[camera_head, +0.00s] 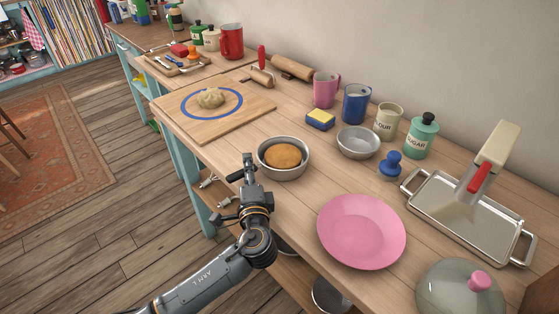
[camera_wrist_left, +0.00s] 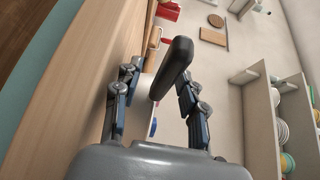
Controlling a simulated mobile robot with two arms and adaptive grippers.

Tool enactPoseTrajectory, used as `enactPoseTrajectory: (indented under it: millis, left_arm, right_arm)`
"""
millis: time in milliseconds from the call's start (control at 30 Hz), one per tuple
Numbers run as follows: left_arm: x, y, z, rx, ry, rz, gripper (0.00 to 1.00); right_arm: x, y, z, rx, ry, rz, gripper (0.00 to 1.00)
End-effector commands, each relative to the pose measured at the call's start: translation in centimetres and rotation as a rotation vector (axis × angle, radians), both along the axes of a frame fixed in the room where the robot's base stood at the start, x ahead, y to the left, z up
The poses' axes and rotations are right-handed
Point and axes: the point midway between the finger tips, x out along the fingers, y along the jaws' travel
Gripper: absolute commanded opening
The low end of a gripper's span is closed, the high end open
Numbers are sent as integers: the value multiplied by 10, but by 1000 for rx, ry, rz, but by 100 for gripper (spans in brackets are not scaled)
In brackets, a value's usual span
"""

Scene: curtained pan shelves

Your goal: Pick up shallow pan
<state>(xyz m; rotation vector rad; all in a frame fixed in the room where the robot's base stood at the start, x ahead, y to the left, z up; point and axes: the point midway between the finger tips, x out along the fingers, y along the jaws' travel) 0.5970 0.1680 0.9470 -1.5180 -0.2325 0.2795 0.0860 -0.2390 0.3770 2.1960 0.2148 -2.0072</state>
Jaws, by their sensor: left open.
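A round, shallow metal pan (camera_head: 308,165) stands on the wooden counter with a brown, bread-like round in it. A dark handle (camera_head: 234,176) appears to stick out from its near left side, over the counter's front edge. Where it joins the pan is hidden by my gripper. My left gripper (camera_head: 241,181) is open at the counter edge, left of the pan. In the left wrist view a dark, rounded bar (camera_wrist_left: 174,68), likely this handle, stands between the spread fingers (camera_wrist_left: 157,82). I cannot tell whether they touch it. My right gripper is not in view.
A pink plate (camera_head: 361,231), a metal bowl (camera_head: 358,143) and a handled metal tray (camera_head: 440,222) stand to the right. A glass lid (camera_head: 450,293) is at the lower right. A cutting board (camera_head: 240,115) with dough lies behind left. Shelves are under the counter.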

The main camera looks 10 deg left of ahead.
Motion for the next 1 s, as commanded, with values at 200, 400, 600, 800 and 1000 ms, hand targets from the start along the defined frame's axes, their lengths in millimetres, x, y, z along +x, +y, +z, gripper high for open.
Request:
enactPoseTrajectory:
  millis: [200,400,600,800,1000]
  left_arm:
    - [0,0,-1,0,0,0,33]
    - [0,0,-1,1,0,0,0]
    - [0,0,1,-1,-4,0,0]
    - [0,0,2,-1,-3,0,0]
    - [0,0,10,-2,-6,1,0]
  right_arm:
    - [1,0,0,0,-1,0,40]
    - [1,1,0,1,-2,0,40]
    - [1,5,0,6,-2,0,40]
    - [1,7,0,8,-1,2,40]
    - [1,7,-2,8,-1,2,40]
